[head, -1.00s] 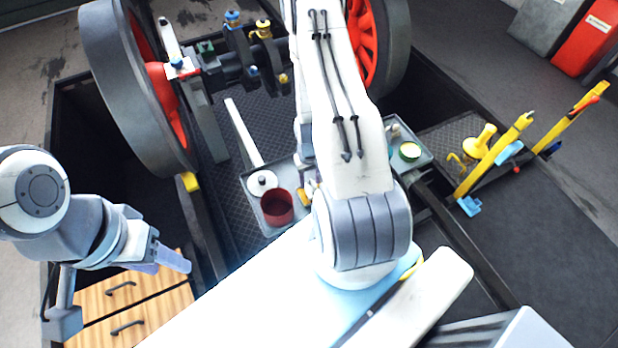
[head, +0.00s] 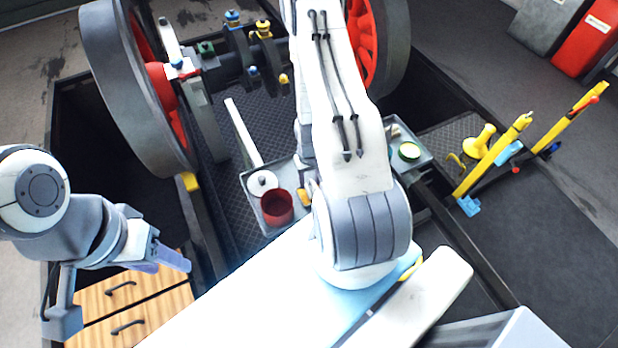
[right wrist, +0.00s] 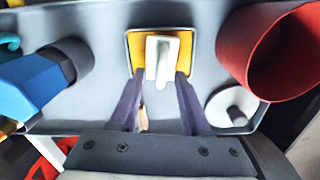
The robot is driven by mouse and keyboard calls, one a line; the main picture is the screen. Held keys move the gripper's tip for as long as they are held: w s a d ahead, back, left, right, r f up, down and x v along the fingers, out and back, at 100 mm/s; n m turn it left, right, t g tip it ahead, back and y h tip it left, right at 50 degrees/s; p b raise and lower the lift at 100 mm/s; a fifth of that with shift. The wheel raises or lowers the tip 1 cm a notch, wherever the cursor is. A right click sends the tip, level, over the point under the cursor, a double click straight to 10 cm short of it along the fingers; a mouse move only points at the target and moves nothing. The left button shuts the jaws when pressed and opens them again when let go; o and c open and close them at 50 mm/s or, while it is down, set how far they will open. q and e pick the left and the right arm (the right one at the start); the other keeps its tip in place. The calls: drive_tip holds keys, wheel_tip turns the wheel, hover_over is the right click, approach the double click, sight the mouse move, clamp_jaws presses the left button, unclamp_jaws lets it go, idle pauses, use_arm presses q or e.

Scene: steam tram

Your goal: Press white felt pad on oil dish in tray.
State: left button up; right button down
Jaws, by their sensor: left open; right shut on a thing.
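The white felt pad (right wrist: 159,75) is between the fingertips of my right gripper (right wrist: 161,78) in the right wrist view, and the gripper is shut on it. The pad is over the square amber oil dish (right wrist: 137,50), whose edges show around it. I cannot tell if the pad touches the dish's surface. The dish sits in the grey tray (right wrist: 108,22); the tray also shows in the head view (head: 274,228). In the head view my right arm hides the right gripper and pad. My left gripper (head: 168,258) is open and empty at the lower left, away from the tray.
A dark red cup (head: 277,206) and a white disc with a knob (head: 262,183) stand at the tray's left end. A blue-ended tool (right wrist: 35,80) lies at the other end. Large wheels (head: 138,90) rise behind.

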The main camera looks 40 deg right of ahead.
drive_tip(key=shift+r+p, duration=2.9)
drive_tip(key=shift+r, duration=0.6)
